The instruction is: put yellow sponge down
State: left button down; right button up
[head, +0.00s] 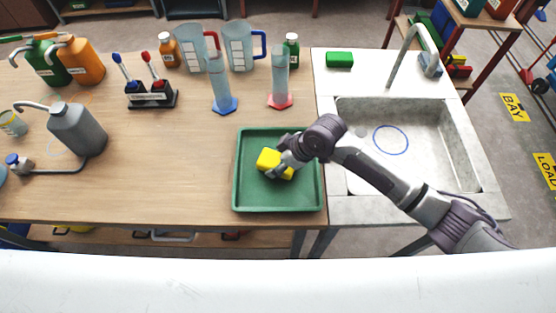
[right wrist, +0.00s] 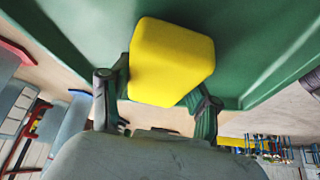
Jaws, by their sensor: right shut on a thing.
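The yellow sponge (head: 274,163) is over the green tray (head: 244,199) on the wooden bench in the head view. My right gripper (head: 283,168) is shut on the sponge. In the right wrist view the sponge (right wrist: 170,60) sits between the two fingers of the right gripper (right wrist: 158,95), with the green tray (right wrist: 262,40) behind it. I cannot tell whether the sponge touches the tray floor. The rest of the tray shows empty. My left gripper is not in view.
A sink (head: 410,150) adjoins the bench on the right, with a green sponge-like block (head: 339,59) behind it. Blue-based (head: 222,90) and red-based (head: 280,85) cylinders stand behind the tray. A grey bottle (head: 77,130) stands at left.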

jog(key=shift+f, duration=0.4)
jog(key=shift+f, duration=0.1)
jog(key=o, duration=1.1)
jog(key=shift+r, duration=0.2)
jog(key=b+v, duration=0.1)
jog(key=v, duration=1)
jog(key=shift+d+r, duration=0.2)
jog(key=shift+r, duration=0.15)
jog(key=shift+s, duration=0.1)
